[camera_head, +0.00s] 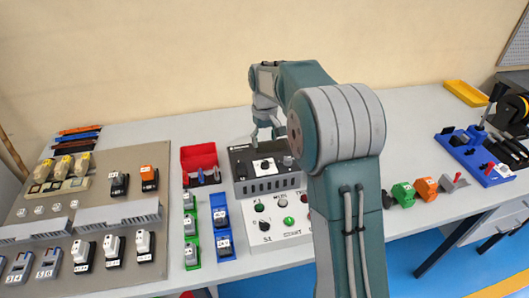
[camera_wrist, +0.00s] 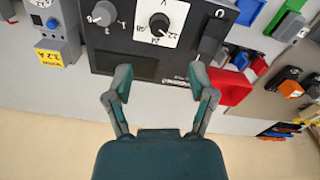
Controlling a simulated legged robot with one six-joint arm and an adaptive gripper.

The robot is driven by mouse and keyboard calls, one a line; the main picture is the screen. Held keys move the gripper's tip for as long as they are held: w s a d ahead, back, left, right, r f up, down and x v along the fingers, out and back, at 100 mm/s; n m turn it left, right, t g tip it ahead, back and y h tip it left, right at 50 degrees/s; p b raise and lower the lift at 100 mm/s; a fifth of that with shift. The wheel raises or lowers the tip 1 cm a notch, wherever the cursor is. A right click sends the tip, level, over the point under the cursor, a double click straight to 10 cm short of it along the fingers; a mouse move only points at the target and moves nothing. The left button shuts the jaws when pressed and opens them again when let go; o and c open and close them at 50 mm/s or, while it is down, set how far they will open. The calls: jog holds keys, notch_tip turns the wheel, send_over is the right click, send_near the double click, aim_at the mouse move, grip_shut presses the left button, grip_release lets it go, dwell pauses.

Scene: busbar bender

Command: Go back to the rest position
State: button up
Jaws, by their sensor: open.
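My gripper (camera_wrist: 160,88) is open and empty in the wrist view, with its two fingers spread apart. It hangs over the back edge of a dark power unit (camera_wrist: 122,62) with a dial (camera_wrist: 160,22). In the head view my gripper (camera_head: 265,136) is small and partly blurred, just above the dark power unit (camera_head: 242,167). My teal and grey arm covers the middle of the head view and hides part of the table.
A panel (camera_head: 112,212) with switches and breakers lies at left. A red bin (camera_head: 199,156) and a white control box (camera_head: 268,222) stand near the power unit. Blue holders (camera_head: 222,225) lie beside them. A blue tray (camera_head: 480,160) and yellow bin (camera_head: 465,93) are at right. Table (camera_head: 415,120) behind is clear.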

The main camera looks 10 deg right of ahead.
notch_tip(320, 180, up, 2)
jog(key=shift+r, duration=0.25)
jog(key=s+r+m+t, duration=0.25)
jog(key=s+r, duration=0.75)
jog(key=s, duration=0.6)
jog(key=s+f+t, duration=0.2)
jog(key=s+t, duration=0.1)
jog(key=s, duration=1.4)
jog(key=shift+s+f+m, duration=0.15)
jog(key=shift+m, duration=0.2)
